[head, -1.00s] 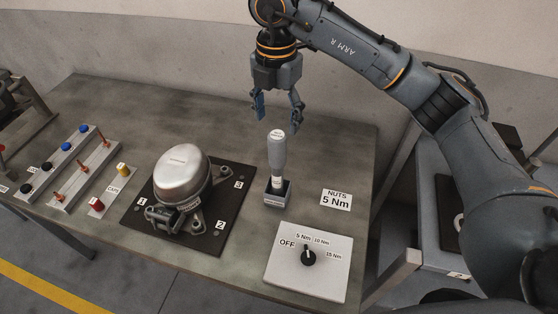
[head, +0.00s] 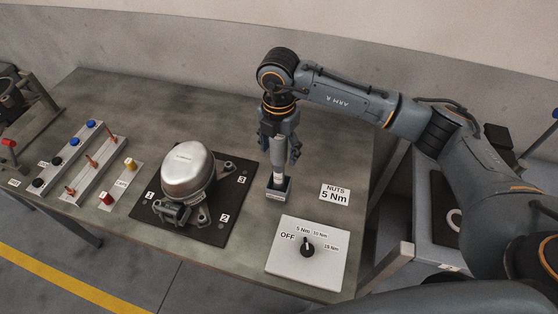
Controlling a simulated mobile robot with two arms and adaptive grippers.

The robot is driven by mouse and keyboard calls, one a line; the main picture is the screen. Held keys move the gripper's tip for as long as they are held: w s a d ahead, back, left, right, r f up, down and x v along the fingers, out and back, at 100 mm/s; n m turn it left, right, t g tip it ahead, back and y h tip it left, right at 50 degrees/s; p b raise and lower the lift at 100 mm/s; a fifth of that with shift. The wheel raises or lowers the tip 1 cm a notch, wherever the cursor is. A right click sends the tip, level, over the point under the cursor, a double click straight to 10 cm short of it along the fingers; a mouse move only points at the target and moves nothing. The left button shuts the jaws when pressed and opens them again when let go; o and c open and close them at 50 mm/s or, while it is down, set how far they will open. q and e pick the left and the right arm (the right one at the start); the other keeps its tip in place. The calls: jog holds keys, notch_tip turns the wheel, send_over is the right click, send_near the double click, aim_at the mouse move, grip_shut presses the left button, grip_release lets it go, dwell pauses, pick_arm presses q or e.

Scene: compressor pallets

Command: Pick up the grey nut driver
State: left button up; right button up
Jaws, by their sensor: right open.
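The grey nut driver (head: 279,172) stands upright in its small dark holder (head: 278,192) on the table, right of the compressor. Its upper part is mostly hidden by my right gripper (head: 278,158). The right gripper points down with its fingers around the driver's upper handle. The fingers are open; I cannot tell whether they touch the handle. My left gripper is not in view.
The compressor (head: 188,170) sits on a dark numbered plate (head: 215,232) left of the holder. A torque dial panel (head: 325,270) and a "NUTS 5 Nm" label (head: 335,194) lie right. Racks with caps and copper pins (head: 88,175) stand at the left.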

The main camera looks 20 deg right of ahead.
grip_shut()
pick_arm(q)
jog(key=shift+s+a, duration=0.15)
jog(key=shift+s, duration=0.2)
pick_arm(e)
jog(key=shift+r, duration=0.1)
